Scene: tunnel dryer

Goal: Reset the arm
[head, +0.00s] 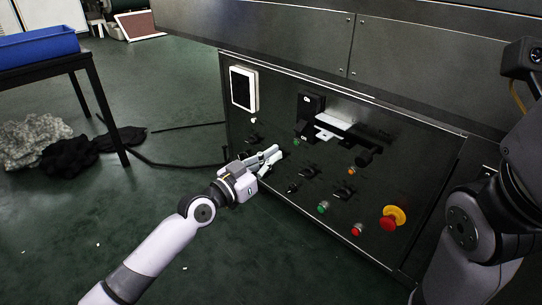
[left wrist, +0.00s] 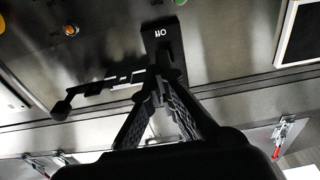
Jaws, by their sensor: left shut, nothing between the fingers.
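My left arm reaches in from the lower left in the head view. Its gripper (head: 274,154) is shut and empty in front of the control panel (head: 420,170), near its small switches. I cannot tell whether the fingertips touch the panel. My right arm (head: 480,220) stands at the right edge of the head view; its gripper is out of view.
The panel carries a white-framed screen (head: 243,88), a black switch block (head: 311,104), a red emergency button with yellow collar (head: 392,217), and green (head: 323,207) and red (head: 357,230) buttons. A table with a blue bin (head: 38,48) stands far left. Open green floor lies left of the panel.

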